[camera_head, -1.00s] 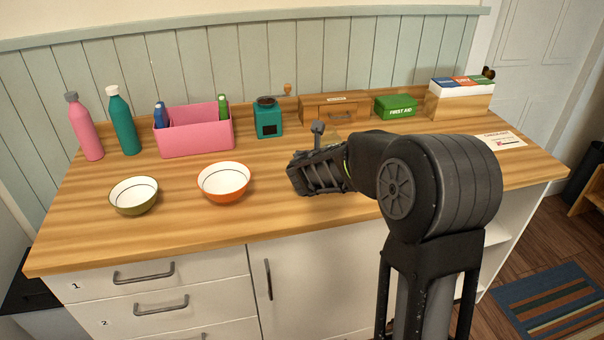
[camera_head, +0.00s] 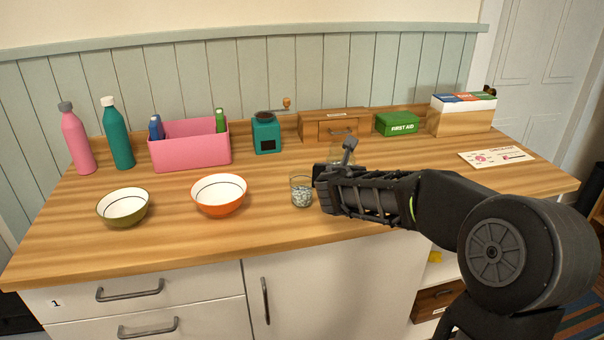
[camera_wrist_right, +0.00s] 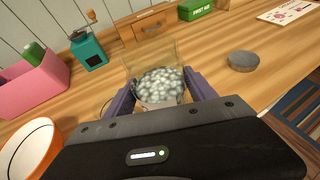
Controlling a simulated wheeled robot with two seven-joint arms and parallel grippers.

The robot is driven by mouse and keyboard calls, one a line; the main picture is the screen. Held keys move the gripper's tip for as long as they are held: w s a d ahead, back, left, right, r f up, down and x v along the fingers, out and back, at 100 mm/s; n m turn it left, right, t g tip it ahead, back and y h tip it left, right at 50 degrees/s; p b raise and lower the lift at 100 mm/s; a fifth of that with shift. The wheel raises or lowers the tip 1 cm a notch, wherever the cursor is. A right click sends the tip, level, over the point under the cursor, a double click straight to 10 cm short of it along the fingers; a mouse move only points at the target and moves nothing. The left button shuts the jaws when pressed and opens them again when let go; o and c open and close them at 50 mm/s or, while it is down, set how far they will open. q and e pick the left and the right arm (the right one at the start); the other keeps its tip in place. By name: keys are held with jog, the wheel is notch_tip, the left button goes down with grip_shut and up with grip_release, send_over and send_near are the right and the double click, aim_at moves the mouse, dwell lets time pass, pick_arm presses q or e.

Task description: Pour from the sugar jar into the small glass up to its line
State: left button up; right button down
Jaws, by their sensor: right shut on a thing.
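My right gripper (camera_wrist_right: 155,100) is shut on a clear glass jar (camera_wrist_right: 158,82) with whitish pellets in its lower part; I take it as the sugar jar. In the head view the jar is mostly hidden behind my right gripper (camera_head: 326,180). The small glass (camera_head: 301,190) stands on the counter just left of this gripper, with pale bluish pellets inside. Its line cannot be made out. In the wrist view only part of a rim, probably this glass's, shows beside the left finger. My left gripper is not in view.
An orange bowl (camera_head: 219,195) and an olive bowl (camera_head: 123,207) stand to the left. Behind are a pink bin (camera_head: 190,152), teal grinder (camera_head: 266,136), wooden drawer box (camera_head: 334,127) and green first-aid box (camera_head: 397,123). A grey disc (camera_wrist_right: 242,61) lies on clear counter to the right.

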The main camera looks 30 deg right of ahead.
notch_tip(320, 180, up, 3)
jog(key=shift+f+p, duration=0.2)
jog(key=shift+p, duration=0.5)
jog(key=shift+f, duration=0.2)
